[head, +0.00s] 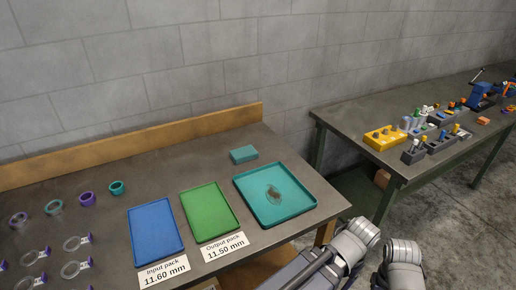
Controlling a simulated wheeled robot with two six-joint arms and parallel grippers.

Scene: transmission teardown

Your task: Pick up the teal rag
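A small teal folded block, which looks like the teal rag (244,154), lies flat on the grey bench near its back edge, behind the teal tray. It is fully visible and nothing touches it. Grey links of my own arms show at the bottom right, in front of the bench and well apart from the rag. No gripper fingers can be made out in this view.
A teal tray (298,213) with a brownish oval patch or part in it lies in front of the rag. Green (208,211) and blue (155,234) trays, labels and several rings lie to the left. A second bench (362,108) with tools stands right, across a gap.

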